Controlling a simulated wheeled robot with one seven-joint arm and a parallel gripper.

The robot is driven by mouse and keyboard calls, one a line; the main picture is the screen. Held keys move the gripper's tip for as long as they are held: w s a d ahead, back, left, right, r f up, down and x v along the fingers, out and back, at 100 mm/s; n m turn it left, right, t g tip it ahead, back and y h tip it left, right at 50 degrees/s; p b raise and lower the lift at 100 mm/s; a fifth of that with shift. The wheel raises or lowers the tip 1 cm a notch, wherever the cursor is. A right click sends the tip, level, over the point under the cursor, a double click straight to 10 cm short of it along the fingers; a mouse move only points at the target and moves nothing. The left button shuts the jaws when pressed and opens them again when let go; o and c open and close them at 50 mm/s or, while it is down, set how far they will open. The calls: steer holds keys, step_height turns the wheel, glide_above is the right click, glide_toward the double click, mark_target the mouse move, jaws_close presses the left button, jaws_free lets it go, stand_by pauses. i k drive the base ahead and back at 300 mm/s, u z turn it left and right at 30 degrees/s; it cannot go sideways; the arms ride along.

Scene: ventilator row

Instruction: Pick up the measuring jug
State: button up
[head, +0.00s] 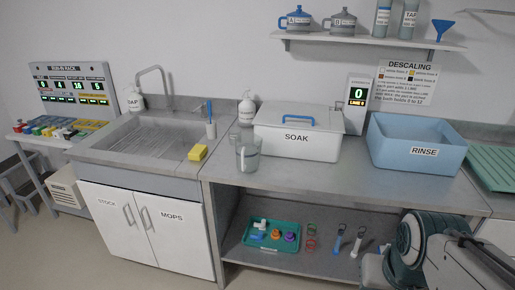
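The measuring jug (249,155) appears to be the clear, see-through vessel with a handle, upright on the grey steel counter (310,178). It stands near the front edge, just left of the white SOAK box (297,140) and right of the yellow sponge (198,152). Parts of my arm show at the lower right, well away from the jug. My gripper's fingers are not in view.
A soap bottle (246,109) and a small clear vessel (234,134) stand behind the jug. A blue RINSE basin (425,152) is at the right. The sink (150,137) is at the left. Counter in front of the SOAK box is clear.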

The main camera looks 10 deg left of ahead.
mark_target(249, 145)
steer(key=u, duration=0.05)
steer(key=i, duration=0.95)
steer(key=u, duration=1)
steer(key=i, duration=0.8)
steer(key=u, duration=0.7)
